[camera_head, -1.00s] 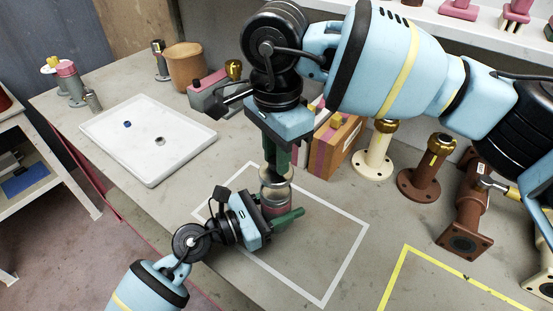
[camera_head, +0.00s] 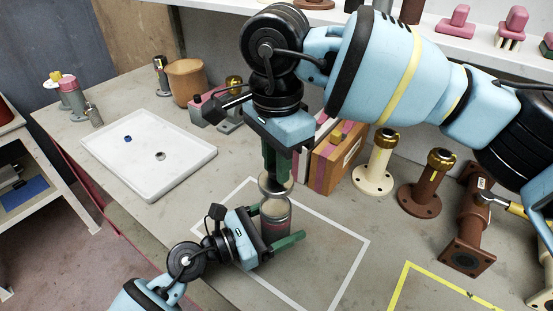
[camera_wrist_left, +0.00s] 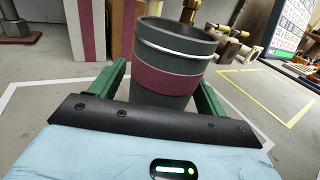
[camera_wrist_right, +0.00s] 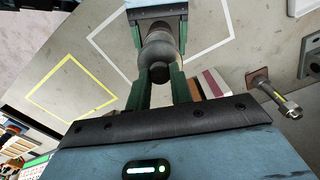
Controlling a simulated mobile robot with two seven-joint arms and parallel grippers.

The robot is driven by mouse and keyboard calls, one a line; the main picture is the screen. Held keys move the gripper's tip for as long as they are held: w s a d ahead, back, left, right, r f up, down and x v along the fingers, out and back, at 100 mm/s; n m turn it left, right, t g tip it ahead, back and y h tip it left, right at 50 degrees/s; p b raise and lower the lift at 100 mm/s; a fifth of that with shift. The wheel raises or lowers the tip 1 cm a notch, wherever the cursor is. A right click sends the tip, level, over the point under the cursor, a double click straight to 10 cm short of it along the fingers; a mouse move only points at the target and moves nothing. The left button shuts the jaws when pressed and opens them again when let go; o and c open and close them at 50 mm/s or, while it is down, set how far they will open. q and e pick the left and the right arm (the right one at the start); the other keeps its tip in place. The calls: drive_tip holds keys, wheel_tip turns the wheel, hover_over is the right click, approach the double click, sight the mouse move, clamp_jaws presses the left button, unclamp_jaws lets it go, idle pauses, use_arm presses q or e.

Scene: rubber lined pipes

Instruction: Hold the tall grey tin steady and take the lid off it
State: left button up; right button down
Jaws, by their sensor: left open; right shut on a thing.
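The tall grey tin (camera_head: 276,224) stands upright inside the white outline on the bench. In the left wrist view the tin (camera_wrist_left: 175,75) shows a dark red band, a pale ring and an uncovered rim. My left gripper (camera_head: 272,228) is open, its green fingers on either side of the tin. My right gripper (camera_head: 276,168) points down from above and is shut on the grey lid (camera_head: 275,186), which is just above the tin's top. In the right wrist view the lid (camera_wrist_right: 160,52) hides much of the tin.
A white tray (camera_head: 190,138) lies to the left. Behind the tin stands a wooden box (camera_head: 338,160), with a cream flanged pipe (camera_head: 375,165) and brown pipe pieces (camera_head: 425,185) to its right. A yellow outline (camera_head: 400,285) marks bare bench at the lower right.

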use_arm(q)
drive_tip(key=b+v, duration=0.1)
drive_tip(key=v, duration=0.4)
drive_tip(key=b+v, duration=0.1)
drive_tip(key=v, duration=0.4)
drive_tip(key=shift+a+f, duration=0.1)
drive_tip(key=shift+f, duration=0.15)
use_arm(e)
drive_tip(key=shift+g, duration=0.3)
wheel_tip(320, 180, down, 4)
drive_tip(key=shift+f, duration=0.1)
use_arm(q)
drive_tip(key=shift+s+a+r, duration=0.15)
drive_tip(key=shift+s+a, duration=0.2)
drive_tip(key=shift+a, duration=0.2)
use_arm(e)
drive_tip(key=shift+w+f, duration=0.1)
drive_tip(key=shift+f, duration=0.1)
use_arm(q)
drive_tip(key=shift+a, duration=0.1)
